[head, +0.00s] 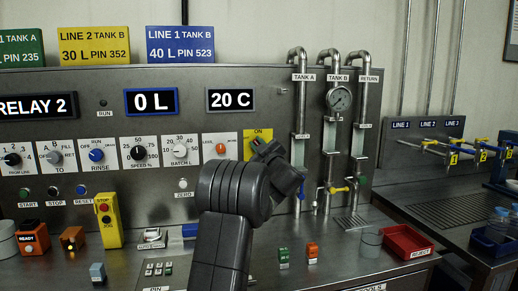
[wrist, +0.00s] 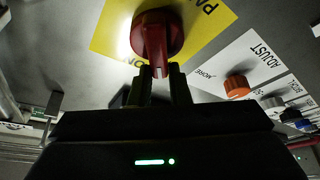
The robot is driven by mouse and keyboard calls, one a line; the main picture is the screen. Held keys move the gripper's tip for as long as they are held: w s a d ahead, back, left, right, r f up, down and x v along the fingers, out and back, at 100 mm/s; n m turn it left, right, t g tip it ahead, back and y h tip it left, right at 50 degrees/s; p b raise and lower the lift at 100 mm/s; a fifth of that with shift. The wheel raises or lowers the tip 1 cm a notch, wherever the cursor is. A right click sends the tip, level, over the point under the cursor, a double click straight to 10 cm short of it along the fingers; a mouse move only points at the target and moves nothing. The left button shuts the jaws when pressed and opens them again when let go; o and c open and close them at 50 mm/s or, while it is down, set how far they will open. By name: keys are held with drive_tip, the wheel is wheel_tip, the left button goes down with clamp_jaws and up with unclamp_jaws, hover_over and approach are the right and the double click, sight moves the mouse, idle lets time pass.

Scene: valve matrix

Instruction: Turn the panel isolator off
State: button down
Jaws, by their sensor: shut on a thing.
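The panel isolator is a red rotary knob (wrist: 155,32) on a yellow plate (wrist: 112,30) in the wrist view. Its grip bar points down the picture towards the ON label, which shows upside down. My gripper (wrist: 160,74) is shut on the end of this grip bar, one dark finger on each side. In the head view, the yellow plate (head: 258,134) shows its ON label at the top, and my arm and gripper (head: 258,145) cover most of the rest.
The orange adjust knob (head: 221,149) sits close to the left of the plate in the head view, with the batch knob (head: 180,150) beyond it. Pipes with a gauge (head: 339,98) rise to the right. A red reject tray (head: 407,241) stands on the bench.

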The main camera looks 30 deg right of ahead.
drive_tip(key=n, duration=0.2)
drive_tip(key=n+g+y, duration=0.1)
drive_tip(key=n, duration=0.1)
drive_tip(key=n+g+y, duration=0.1)
drive_tip(key=n, duration=0.1)
drive_tip(key=shift+w+a+f+n+p, duration=0.1)
drive_tip(key=shift+a+f+n+p, duration=0.2)
drive_tip(key=shift+f+p, duration=0.1)
drive_tip(key=shift+f+n+g+p, duration=0.2)
drive_tip(key=shift+n+g+p, duration=0.2)
drive_tip(key=shift+n, duration=0.7)
drive_tip(key=shift+f+n+g+p, duration=0.2)
drive_tip(key=shift+n+g+p, duration=0.15)
drive_tip(key=shift+n, duration=0.75)
drive_tip(key=c, duration=1.4)
unclamp_jaws()
drive_tip(key=shift+o, duration=0.2)
drive_tip(key=s+d+b, duration=0.1)
drive_tip(key=s+d, duration=0.1)
drive_tip(key=s, duration=1.1)
drive_tip(key=shift+s, duration=0.35)
drive_tip(key=shift+w, duration=0.1)
